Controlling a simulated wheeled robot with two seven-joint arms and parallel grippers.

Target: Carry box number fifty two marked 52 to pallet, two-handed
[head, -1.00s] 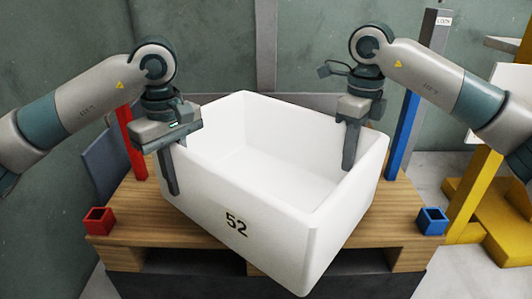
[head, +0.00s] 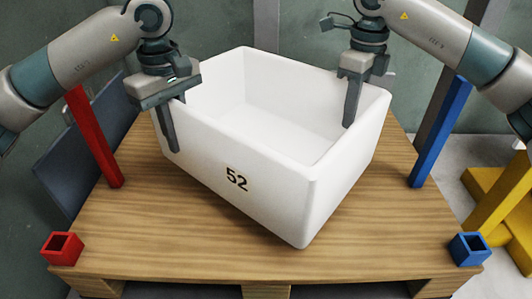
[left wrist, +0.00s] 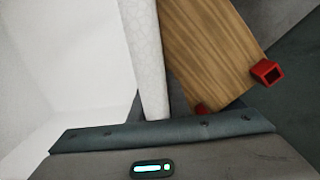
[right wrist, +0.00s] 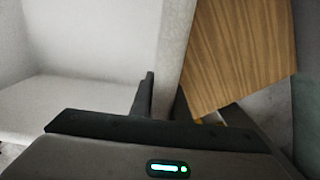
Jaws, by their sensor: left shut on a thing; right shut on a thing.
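The white open-topped box marked 52 (head: 250,185) is over the wooden pallet (head: 120,240), turned at an angle to the pallet's edges. It looks empty. My left gripper (head: 174,130) is shut on the box's left wall, with one finger down the outside. My right gripper (head: 354,108) is shut on the right wall, with one finger down the inside. The gripped wall also shows in the left wrist view (left wrist: 147,60) and the right wrist view (right wrist: 172,50). The pallet appears below the box there. Any gap under the box is hard to judge.
Red (head: 95,140) and blue (head: 440,130) posts stand at the pallet's sides. A red socket (head: 62,248) and a blue socket (head: 469,248) sit at its front corners. A yellow stand (head: 500,205) is at the right. The pallet's front is bare.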

